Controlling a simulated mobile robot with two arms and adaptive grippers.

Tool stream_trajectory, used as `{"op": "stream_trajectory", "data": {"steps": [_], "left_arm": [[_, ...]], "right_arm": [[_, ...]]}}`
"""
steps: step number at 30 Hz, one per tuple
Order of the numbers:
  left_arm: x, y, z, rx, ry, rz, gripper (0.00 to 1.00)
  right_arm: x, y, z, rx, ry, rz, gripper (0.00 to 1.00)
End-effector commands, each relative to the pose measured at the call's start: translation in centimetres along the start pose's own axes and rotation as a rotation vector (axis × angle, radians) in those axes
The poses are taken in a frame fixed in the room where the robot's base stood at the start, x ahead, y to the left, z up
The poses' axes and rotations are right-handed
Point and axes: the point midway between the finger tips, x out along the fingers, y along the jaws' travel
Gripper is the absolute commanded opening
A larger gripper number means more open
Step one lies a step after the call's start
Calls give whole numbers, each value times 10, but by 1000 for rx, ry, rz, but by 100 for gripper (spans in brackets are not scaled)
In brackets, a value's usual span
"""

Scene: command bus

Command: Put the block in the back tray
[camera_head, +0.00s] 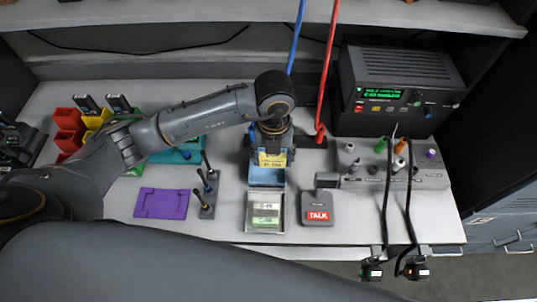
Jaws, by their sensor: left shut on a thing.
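My left arm reaches in from the left, and its gripper (271,147) points down over the back middle of the desk. The gripper is shut on a yellow labelled block (272,160), whose upper part it hides. The block shows at the back part of a blue tray (266,182); I cannot tell whether it touches the tray. A silver-rimmed tray (249,226) stands directly in front of the blue one and holds a pale green labelled piece (265,214). My right gripper is not in view.
A grey TALK pedal (317,207) is right of the trays. A radio (394,90) and a knobbed panel (400,178) stand further right. Blue (296,37) and red (329,62) cables rise behind the gripper. A purple plate (162,203) and small levers (207,190) lie left.

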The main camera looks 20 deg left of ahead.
Motion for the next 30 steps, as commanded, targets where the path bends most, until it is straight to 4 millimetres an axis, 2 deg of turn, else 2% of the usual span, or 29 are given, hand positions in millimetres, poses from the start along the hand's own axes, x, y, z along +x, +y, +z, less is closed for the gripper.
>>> {"op": "stream_trajectory", "data": {"steps": [3,6,11,14,18,21,30], "left_arm": [[23,6,16,-2,7,5,32],[38,8,28,-1,4,4,32],[51,10,37,2,4,0,32],[59,13,44,0,4,3,32],[77,11,42,1,6,2,32],[86,11,42,3,4,0,32],[90,11,43,3,2,-1,32]], "right_arm": [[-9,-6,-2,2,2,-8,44],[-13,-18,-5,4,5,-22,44],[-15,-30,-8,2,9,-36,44],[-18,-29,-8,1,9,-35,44],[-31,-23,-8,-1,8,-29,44],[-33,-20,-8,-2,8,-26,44],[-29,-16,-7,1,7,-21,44]]}}
